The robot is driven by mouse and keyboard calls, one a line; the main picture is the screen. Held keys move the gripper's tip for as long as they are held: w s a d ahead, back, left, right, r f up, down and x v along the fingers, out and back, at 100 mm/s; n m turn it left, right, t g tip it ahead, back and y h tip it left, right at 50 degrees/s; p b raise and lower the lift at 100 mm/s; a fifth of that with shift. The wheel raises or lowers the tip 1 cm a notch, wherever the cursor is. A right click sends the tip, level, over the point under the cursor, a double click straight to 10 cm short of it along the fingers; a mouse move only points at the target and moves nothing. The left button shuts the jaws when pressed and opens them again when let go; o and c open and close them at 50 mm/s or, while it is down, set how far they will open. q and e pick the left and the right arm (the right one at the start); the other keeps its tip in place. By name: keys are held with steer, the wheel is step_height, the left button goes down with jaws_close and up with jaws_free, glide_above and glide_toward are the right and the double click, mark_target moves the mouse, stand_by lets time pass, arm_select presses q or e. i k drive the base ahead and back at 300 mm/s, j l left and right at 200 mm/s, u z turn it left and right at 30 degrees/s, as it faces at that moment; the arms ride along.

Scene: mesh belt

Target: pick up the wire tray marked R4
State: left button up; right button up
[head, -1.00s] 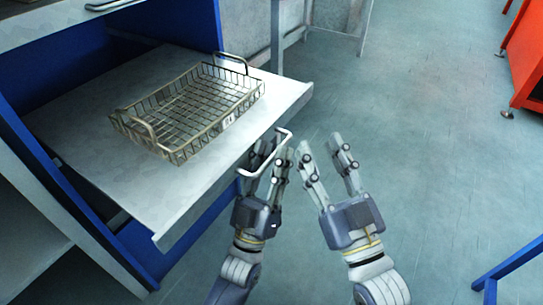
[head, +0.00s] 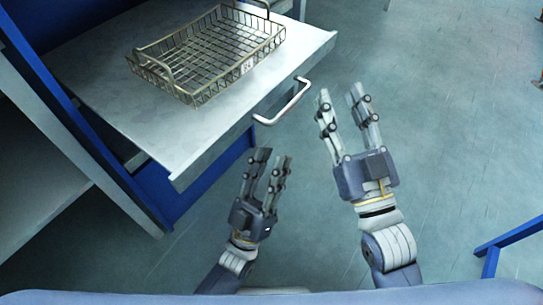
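The wire tray (head: 192,66) is a rectangular metal mesh basket with a raised loop handle at each short end. A small white label reading R4 (head: 247,65) is on its near right side. It sits upright on a pulled-out grey shelf (head: 120,88). My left gripper (head: 265,163) is open and empty, below and in front of the shelf's front edge. My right gripper (head: 340,97) is open and empty, to the right of the shelf. Neither gripper touches the tray.
A white bar handle (head: 283,103) sticks out from the shelf's front edge, between the tray and my grippers. The blue cabinet (head: 183,192) frames the shelf. A blue rail (head: 510,240) stands at lower right. Open floor (head: 440,130) lies to the right.

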mark_target(181, 34)
steer(key=k+j, duration=0.7)
steer(key=k, duration=0.2)
